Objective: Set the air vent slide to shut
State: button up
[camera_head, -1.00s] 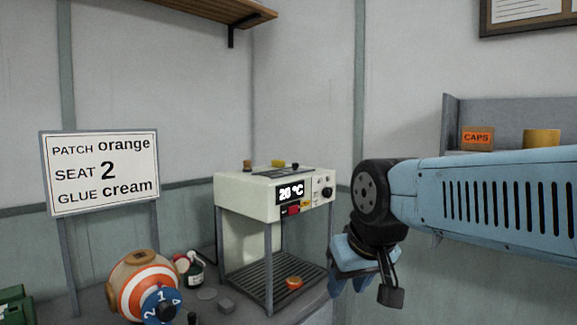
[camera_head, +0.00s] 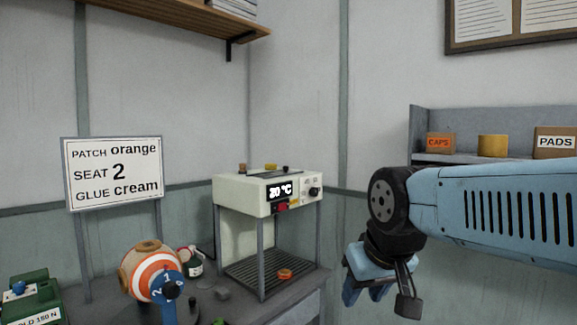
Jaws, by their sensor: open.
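The white heated unit (camera_head: 237,196) stands on legs over a slatted base, with a temperature display (camera_head: 281,191) on its front. On its top is a dark grilled patch (camera_head: 276,173), with a small yellow piece (camera_head: 270,167) and a small dark knob beside it. Which of these is the air vent slide, and how it is set, is too small to tell. My gripper (camera_head: 380,296) hangs pointing down, open and empty, to the right of the unit and apart from it.
An orange ring (camera_head: 285,274) lies on the slatted base (camera_head: 257,269). A striped ball (camera_head: 148,270) with a blue numbered dial, a bottle (camera_head: 194,264) and a green device (camera_head: 30,300) stand to the left. A sign (camera_head: 112,172) stands behind. A shelf (camera_head: 430,157) holds boxes at right.

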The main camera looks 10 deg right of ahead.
aim_at(286, 168)
jog(key=z, duration=0.35)
jog(key=i, duration=1.15)
jog(key=u, duration=0.4)
